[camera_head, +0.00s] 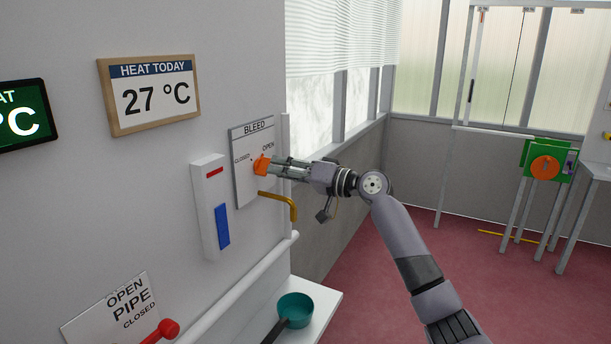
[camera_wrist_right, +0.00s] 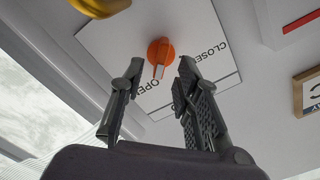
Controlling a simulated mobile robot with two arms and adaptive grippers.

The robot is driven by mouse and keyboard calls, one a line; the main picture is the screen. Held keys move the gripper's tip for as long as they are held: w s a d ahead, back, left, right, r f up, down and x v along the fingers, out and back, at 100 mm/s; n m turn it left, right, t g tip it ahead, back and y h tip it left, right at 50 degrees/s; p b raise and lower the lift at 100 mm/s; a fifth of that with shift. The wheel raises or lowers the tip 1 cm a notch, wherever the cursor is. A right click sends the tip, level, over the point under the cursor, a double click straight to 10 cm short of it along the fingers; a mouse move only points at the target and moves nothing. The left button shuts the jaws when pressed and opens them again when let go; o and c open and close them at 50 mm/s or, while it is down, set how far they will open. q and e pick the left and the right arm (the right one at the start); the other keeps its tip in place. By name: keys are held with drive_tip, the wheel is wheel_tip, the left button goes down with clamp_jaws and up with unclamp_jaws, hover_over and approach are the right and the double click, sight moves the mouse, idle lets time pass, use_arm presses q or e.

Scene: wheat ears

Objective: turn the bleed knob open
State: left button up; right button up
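The orange bleed knob (camera_head: 261,164) sits on a white panel (camera_head: 244,188) labelled BLEED, with CLOSED at its left and OPEN at its upper right. My right gripper (camera_head: 273,166) reaches the knob from the right and overlaps part of it. In the right wrist view the knob (camera_wrist_right: 160,52) appears in the gap between the spread fingertips of my right gripper (camera_wrist_right: 162,66). Gaps show on both sides, so the gripper looks open. A pale pointer line on the knob aims toward the gripper, between the two labels. A finger partly covers the OPEN label. My left gripper is not in view.
A brass spout (camera_head: 280,202) projects just below the panel. A white box with a blue strip (camera_head: 222,226) is at its left. A teal pan (camera_head: 295,309) sits on a white shelf below. A red pipe handle (camera_head: 166,329) is lower left.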

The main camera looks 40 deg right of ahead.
drive_tip(key=v, duration=0.8)
idle(0.4)
